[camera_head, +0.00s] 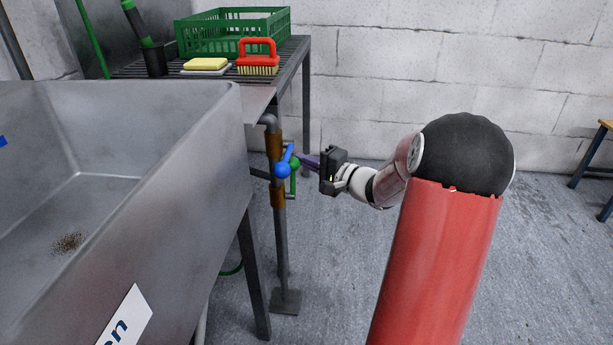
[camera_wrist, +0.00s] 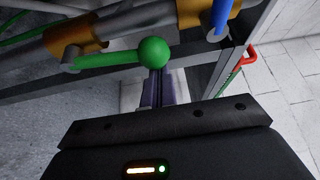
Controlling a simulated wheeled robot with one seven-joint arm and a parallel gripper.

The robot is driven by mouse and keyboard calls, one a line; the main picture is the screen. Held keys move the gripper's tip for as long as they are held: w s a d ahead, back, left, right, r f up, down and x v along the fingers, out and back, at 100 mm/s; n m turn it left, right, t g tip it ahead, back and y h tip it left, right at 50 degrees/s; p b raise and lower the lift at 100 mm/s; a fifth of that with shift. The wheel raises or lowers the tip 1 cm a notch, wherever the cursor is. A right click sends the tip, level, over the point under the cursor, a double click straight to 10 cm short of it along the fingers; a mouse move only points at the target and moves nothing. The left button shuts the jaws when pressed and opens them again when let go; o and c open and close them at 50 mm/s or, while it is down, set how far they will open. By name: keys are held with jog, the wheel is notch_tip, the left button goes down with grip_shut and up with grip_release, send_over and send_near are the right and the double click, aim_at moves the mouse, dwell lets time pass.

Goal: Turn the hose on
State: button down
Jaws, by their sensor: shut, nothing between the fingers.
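Two valve levers sit on a pipe with brass-coloured collars (camera_head: 277,150) beside the sink. One is a blue lever (camera_head: 283,171) with a ball end, and the other is a green lever (camera_head: 294,163) with a ball end. In the wrist view the green ball (camera_wrist: 153,51) is at the fingertips, its bar running left to the pipe. The blue lever (camera_wrist: 222,14) is further right there. My gripper (camera_head: 303,159) is shut and empty, its purple fingers (camera_wrist: 155,88) pointing at the green ball. I cannot tell whether they touch it. A green hose (camera_head: 92,38) hangs at upper left.
A steel sink (camera_head: 190,140) with a dirt patch (camera_head: 68,243) fills the left. A rack (camera_head: 302,52) behind holds a green crate (camera_head: 225,45), a red brush (camera_head: 257,58) and a yellow sponge (camera_head: 206,63). The floor right of the pipe is clear.

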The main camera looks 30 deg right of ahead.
jog(key=shift+s+a+r+b, duration=0.2)
jog(key=shift+s+a+b, duration=0.25)
jog(key=shift+b, duration=0.25)
jog(key=s+d, duration=0.6)
jog(key=d, duration=0.1)
jog(key=shift+d, duration=0.25)
dwell(0.4)
